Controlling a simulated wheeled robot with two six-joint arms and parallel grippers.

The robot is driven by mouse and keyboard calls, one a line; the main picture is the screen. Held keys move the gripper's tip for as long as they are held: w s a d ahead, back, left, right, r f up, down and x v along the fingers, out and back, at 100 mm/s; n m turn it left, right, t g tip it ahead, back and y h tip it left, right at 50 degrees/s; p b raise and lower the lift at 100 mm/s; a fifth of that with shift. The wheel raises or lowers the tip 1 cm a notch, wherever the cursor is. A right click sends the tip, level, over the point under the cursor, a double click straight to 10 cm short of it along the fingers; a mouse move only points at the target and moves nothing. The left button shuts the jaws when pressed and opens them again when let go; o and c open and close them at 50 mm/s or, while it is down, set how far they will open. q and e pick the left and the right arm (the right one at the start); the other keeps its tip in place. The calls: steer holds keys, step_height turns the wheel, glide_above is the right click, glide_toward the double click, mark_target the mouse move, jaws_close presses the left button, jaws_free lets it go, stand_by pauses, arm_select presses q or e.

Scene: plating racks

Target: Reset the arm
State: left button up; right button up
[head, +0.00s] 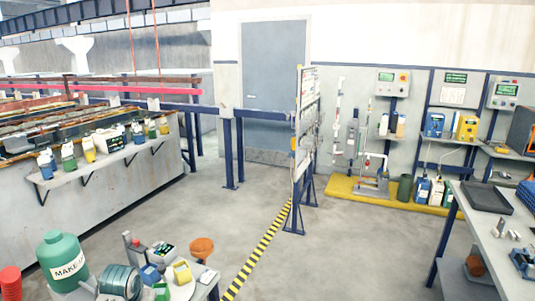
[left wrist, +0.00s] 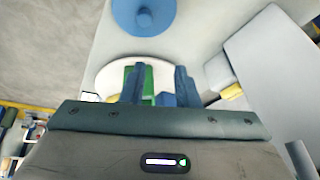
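My left gripper (left wrist: 159,72) shows in the left wrist view as two blue fingers standing apart. A green object (left wrist: 148,75) appears behind and between the fingers, nearer the left one; I see no contact with both fingers. A blue piece shows low between them, partly hidden by the gripper body. Neither gripper shows in the head view, and my right gripper is in no view.
In the head view, a cluttered small table (head: 205,285) carries a green MAKE-UP jug (head: 63,262), a yellow box (head: 182,272) and other items. A tank line stands left, a grey worktable (head: 470,226) right. The floor (head: 330,250) between has free room.

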arm_select(q)
steer(key=shift+m, duration=0.3)
steer(key=s+f, duration=0.1)
steer(key=s, duration=0.1)
steer(key=s+d+f, duration=0.1)
steer(key=s+f, duration=0.1)
steer(key=s, duration=0.1)
steer(key=s+d+f, duration=0.1)
steer(key=s, duration=0.1)
steer(key=shift+s+d+f, duration=0.25)
steer(key=shift+s, duration=0.15)
steer(key=s+d+m, duration=0.1)
steer(key=s+d, duration=0.2)
steer(key=s, duration=1.1)
steer(key=s+d, duration=0.3)
steer(key=s, duration=1)
steer(key=a+f+g+b, duration=0.1)
steer(key=a+f+b, duration=0.1)
steer(key=f, duration=1.6)
steer(key=a+f+g+b, duration=0.1)
steer(key=f+b, duration=0.1)
steer(key=f, duration=1.7)
steer(key=s+a+f+g+b, duration=0.1)
steer(key=s+f+b, duration=0.2)
steer(key=s+f, duration=1.6)
steer(key=shift+a+f+h, duration=0.15)
steer(key=shift+f+h, duration=0.25)
steer(key=shift+f, duration=0.25)
steer(key=shift+n, duration=0.3)
